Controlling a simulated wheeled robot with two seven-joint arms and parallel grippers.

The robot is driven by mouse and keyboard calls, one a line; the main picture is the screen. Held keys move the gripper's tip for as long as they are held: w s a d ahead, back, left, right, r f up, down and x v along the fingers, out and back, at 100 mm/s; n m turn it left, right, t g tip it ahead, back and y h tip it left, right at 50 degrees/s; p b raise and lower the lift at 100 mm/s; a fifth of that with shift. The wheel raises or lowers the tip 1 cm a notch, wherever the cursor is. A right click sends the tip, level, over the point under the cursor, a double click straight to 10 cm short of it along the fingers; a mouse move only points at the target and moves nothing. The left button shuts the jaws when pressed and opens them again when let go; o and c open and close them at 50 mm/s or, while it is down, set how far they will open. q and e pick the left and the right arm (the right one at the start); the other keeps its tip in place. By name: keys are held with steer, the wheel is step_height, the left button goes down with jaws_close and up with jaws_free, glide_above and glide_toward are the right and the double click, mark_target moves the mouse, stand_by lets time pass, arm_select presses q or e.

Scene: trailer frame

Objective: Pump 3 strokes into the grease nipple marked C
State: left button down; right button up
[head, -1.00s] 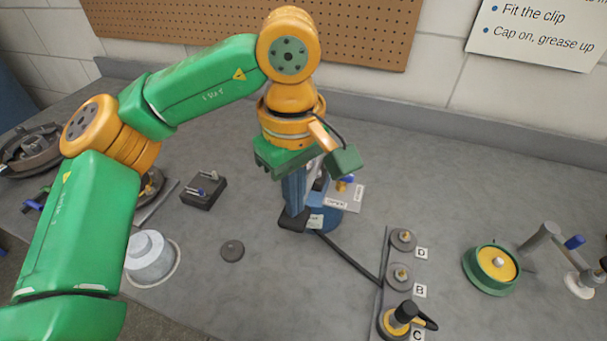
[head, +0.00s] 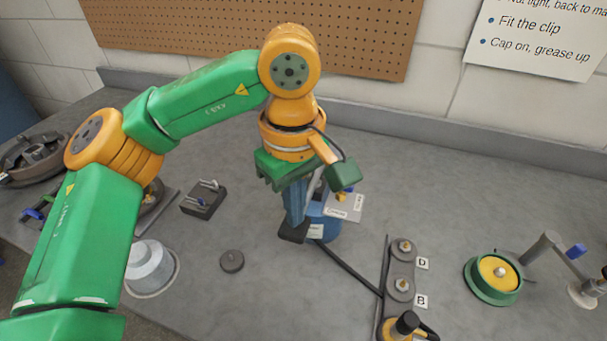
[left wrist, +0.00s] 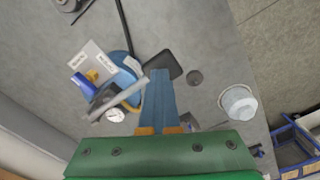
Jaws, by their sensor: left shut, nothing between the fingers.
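The blue grease pump (head: 325,229) stands at mid-bench, partly behind my left gripper (head: 293,232). In the left wrist view it shows its grey lever (left wrist: 118,98), round gauge (left wrist: 115,115) and labelled plate (left wrist: 92,58) with a blue handle (left wrist: 82,83). My left gripper is shut and empty, its blue fingers pointing down beside the pump; I cannot tell whether they touch the lever. A black hose (head: 350,268) runs to a nipple strip (head: 383,290). A black-topped coupler (head: 407,322) sits on the front fitting, whose label is out of frame. Fittings D (head: 403,247) and B (head: 402,287) are bare.
A small dark disc (head: 232,261), a grey cylinder (head: 150,263) and a dark block with pins (head: 202,199) lie left of the gripper. A green and yellow round part (head: 493,278) stands right.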

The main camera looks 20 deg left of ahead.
step_height(320, 180, up, 10)
steer(key=p, duration=0.8)
steer(key=shift+p, duration=0.4)
steer(key=shift+f, duration=0.1)
